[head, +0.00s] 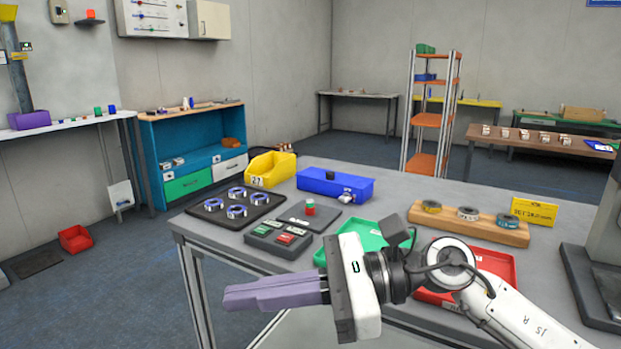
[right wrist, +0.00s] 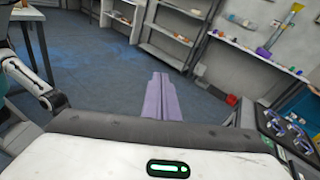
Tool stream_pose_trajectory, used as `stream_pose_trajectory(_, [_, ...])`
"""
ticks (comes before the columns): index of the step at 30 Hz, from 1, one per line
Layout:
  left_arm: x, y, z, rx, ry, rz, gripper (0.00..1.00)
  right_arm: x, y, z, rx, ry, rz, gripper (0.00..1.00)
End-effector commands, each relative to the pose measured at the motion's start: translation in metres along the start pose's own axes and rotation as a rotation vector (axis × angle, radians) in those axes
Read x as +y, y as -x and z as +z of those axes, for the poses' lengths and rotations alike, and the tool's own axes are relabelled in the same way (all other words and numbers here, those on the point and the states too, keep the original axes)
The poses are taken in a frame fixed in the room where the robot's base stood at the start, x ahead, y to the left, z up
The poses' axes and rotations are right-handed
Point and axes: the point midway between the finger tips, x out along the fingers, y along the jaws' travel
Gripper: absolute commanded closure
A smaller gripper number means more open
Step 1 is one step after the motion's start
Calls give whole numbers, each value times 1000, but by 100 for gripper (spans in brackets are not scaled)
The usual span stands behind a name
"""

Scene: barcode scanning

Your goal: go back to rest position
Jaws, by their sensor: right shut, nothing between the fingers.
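My right gripper (head: 230,298) reaches in from the lower right of the head view and points left, in front of the grey table's front edge. Its purple fingers are shut together with nothing between them. In the right wrist view the closed fingers (right wrist: 160,82) point out over the blue floor, touching nothing. My left gripper does not show in the head view. A white and black arm part is at the left of the right wrist view, with no fingers that I can make out.
The grey table (head: 385,196) carries a black tray (head: 215,207) of blue-and-white rings, a button box (head: 278,238), a blue box (head: 320,184), a yellow bin (head: 270,168), a green tray (head: 368,240), a red tray (head: 500,262) and a wooden block (head: 490,232). Open floor lies left of it.

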Motion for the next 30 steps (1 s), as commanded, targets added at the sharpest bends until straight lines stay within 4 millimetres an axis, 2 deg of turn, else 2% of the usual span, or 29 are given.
stream_pose_trajectory(2, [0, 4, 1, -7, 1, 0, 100, 3, -5, 9, -194, -262, -37, 100])
stream_pose_trajectory(5, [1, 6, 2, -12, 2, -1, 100, -6, 3, 12, -422, -594, -94, 100])
stream_pose_trajectory(8, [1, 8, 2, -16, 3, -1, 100, -22, 22, -3, -641, -940, -160, 100])
stream_pose_trajectory(10, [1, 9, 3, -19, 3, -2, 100, -33, 40, -27, -790, -1185, -214, 100])
stream_pose_trajectory(11, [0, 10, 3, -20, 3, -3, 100, -37, 48, -40, -855, -1290, -238, 100])
stream_pose_trajectory(14, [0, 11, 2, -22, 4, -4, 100, -40, 76, -96, -1068, -1641, -330, 100])
stream_pose_trajectory(17, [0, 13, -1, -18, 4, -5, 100, -26, 102, -166, -1283, -1980, -435, 100])
stream_pose_trajectory(18, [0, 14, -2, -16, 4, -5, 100, -16, 110, -194, -1364, -2099, -480, 100])
stream_pose_trajectory(20, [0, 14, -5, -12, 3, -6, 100, 5, 122, -233, -1481, -2265, -546, 100])
stream_pose_trajectory(21, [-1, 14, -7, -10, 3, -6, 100, 22, 128, -259, -1559, -2368, -594, 100])
stream_pose_trajectory(23, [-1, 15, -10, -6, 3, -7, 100, 50, 136, -294, -1673, -2510, -667, 100])
stream_pose_trajectory(24, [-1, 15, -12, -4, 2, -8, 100, 72, 140, -316, 1672, 2483, 685, 100])
stream_pose_trajectory(27, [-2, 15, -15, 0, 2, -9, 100, 126, 148, -359, 1550, 2232, 677, 100])
stream_pose_trajectory(30, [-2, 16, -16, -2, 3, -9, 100, 174, 152, -387, 1460, 2036, 670, 100])
